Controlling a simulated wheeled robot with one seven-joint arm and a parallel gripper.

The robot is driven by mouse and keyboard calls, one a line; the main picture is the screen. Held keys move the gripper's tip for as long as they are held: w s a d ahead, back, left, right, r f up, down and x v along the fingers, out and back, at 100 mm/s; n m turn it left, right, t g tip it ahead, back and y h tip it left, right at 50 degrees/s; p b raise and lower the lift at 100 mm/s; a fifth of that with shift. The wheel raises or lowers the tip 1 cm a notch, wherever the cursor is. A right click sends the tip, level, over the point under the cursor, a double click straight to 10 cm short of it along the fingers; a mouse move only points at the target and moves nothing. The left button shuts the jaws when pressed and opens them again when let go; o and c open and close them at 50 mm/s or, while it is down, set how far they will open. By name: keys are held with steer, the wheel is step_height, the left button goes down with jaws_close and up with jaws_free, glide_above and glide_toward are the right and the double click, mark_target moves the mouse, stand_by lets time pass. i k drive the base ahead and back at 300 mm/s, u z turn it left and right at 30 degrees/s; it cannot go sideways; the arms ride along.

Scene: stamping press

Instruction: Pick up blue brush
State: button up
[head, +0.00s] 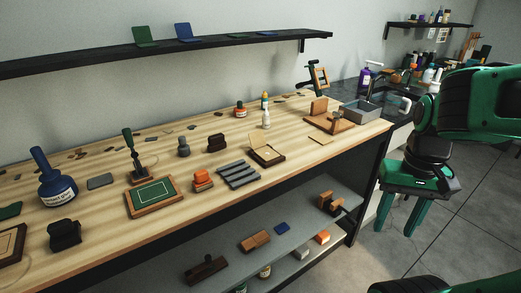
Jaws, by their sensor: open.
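A blue-handled item (41,160), which may be the blue brush, stands tilted at the left of the wooden workbench. Its lower end sits in or on a dark blue pot (58,190) with a white label. I cannot tell whether the handle is separate from the pot. My gripper (399,226) is at the right, beyond the bench's right end. Its two green fingers point down, apart, with nothing between them. It is far from the blue handle.
The bench (105,178) holds several stamps, a green board in a wooden frame (153,194) and a green-handled tool (128,140). A black wall shelf (90,60) runs above. The floor at right is clear.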

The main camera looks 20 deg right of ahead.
mark_target(49, 174)
steer(key=u, duration=1.3)
steer(key=k, duration=0.5)
steer(key=u, duration=0.35)
steer(key=i, duration=1.7)
steer(key=z, duration=0.7)
